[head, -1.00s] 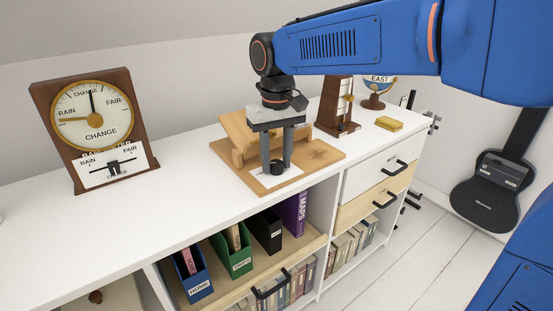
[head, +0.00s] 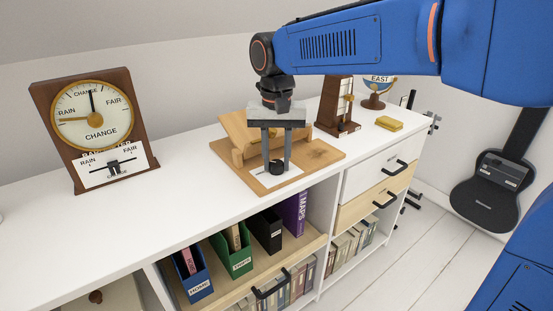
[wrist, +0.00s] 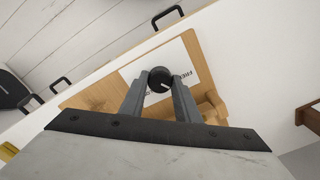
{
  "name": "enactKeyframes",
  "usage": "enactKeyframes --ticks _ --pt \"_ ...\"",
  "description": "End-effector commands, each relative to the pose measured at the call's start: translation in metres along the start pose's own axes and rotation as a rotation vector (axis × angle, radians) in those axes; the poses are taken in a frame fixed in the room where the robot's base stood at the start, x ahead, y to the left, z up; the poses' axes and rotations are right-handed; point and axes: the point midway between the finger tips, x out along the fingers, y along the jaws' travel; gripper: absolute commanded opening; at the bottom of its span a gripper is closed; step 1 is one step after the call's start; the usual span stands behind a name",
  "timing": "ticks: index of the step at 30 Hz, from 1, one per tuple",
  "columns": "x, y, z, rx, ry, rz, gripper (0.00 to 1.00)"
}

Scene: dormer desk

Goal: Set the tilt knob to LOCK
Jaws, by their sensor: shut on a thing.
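The black round tilt knob (head: 276,168) sits on a white label card (head: 292,176) at the front of a wooden stand (head: 243,140) on the white cabinet. My gripper (head: 277,166) points straight down and is shut on the knob, one finger on each side. In the wrist view the knob (wrist: 158,77) lies between the fingertips (wrist: 160,82). A short pale mark on its top points toward the lower right of that picture. The card (wrist: 175,62) carries print to the right of the knob that seems to read FREE. I cannot make out LOCK.
A barometer (head: 93,118) in a wooden frame stands at the left. A wooden piece (head: 335,112), a yellow block (head: 389,124) and a small globe (head: 376,90) are to the right. The cabinet top (head: 190,190) left of the stand is clear.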

Motion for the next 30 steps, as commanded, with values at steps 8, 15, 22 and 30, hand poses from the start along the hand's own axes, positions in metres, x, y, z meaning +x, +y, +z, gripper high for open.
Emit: enactKeyframes --ticks 8,15,22,30 --pt "-0.0005 0.0 0.0 0.263 0.0 0.0 0.07" --pt "-0.0006 -0.0001 0.0 0.486 0.001 -0.001 0.07" --pt "-0.0006 -0.0001 0.0 0.669 0.001 -0.001 0.07" --pt "-0.0007 -0.0001 -0.0001 0.811 0.001 -0.001 0.07"
